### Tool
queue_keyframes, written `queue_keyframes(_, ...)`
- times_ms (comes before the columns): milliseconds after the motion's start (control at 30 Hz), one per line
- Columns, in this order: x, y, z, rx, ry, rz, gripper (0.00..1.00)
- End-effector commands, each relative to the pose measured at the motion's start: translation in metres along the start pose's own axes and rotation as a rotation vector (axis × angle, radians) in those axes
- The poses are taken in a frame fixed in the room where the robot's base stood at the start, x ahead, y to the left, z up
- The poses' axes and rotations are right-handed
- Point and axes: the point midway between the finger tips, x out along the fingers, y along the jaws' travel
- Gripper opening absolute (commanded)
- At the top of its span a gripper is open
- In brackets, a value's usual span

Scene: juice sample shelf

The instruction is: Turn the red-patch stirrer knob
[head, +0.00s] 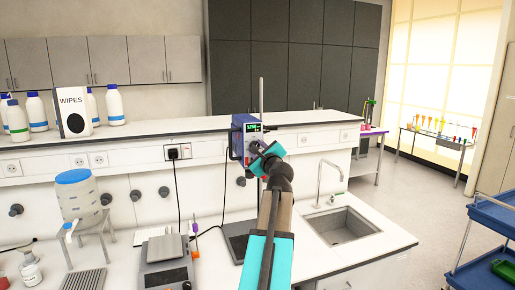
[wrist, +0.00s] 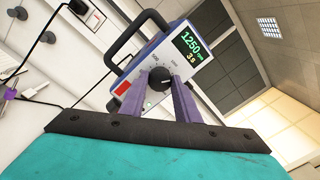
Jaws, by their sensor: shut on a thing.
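The stirrer is a blue-edged box (head: 238,121) with a lit green display, held by an upright metal rod above the bench. My gripper (wrist: 161,78) is shut on this knob, one purple finger on each side. In the head view my gripper (head: 258,152) reaches the stirrer's front and hides the knob.
A sink (head: 342,227) with a tap lies to the right. A balance (head: 166,262) and a blue-lidded carboy (head: 78,196) stand to the left. A black handle (wrist: 130,35) and cables are beside the stirrer. A wipes box (head: 73,112) and several bottles stand on the ledge.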

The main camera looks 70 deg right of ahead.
Motion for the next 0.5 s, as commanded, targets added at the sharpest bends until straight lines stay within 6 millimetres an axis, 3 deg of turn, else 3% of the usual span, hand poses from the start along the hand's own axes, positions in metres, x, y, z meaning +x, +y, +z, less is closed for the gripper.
queue_keyframes(167,-0.0010,0.0033,-0.0031,-0.002,0.004,0.007,0.07)
queue_keyframes(200,-0.0010,0.0033,-0.0031,-0.003,0.004,0.007,0.31)
queue_keyframes(300,-0.0009,0.0028,-0.0028,-0.003,0.004,0.006,0.47)
queue_keyframes(500,-0.0005,0.0013,-0.0015,-0.002,0.002,0.003,0.48)
